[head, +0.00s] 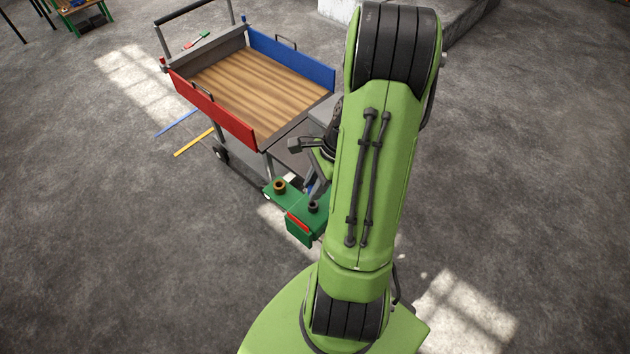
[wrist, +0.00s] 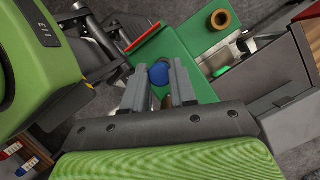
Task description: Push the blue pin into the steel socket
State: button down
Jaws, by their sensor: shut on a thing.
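The blue pin (wrist: 159,75) is between the two grey fingers of my gripper (wrist: 158,68), which is shut on it. Only its round blue end shows clearly. In the wrist view the pin is seen over a green block; I cannot tell whether it touches the block. The head view shows the steel socket (head: 313,205), a dark grey ring on top of the green block (head: 297,227). In the head view my arm hides the pin and fingertips.
A brass-coloured socket (head: 279,187) stands on the green surface beside the steel one; it also shows in the wrist view (wrist: 220,19). A cart (head: 263,85) with red and blue sides and a wooden bed stands behind. Open concrete floor lies left.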

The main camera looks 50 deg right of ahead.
jog(key=shift+f+b, duration=0.35)
jog(key=shift+f, duration=0.45)
jog(key=shift+r+p, duration=0.1)
jog(key=shift+p, duration=0.4)
dwell(0.6)
jog(key=shift+f+b, duration=1.25)
jog(key=shift+f, duration=0.4)
jog(key=c, duration=0.8)
grip_release()
jog(key=p+v, duration=0.3)
jog(key=v, duration=1.2)
jog(key=shift+s+d+r+p, duration=0.15)
jog(key=shift+r+p, duration=0.2)
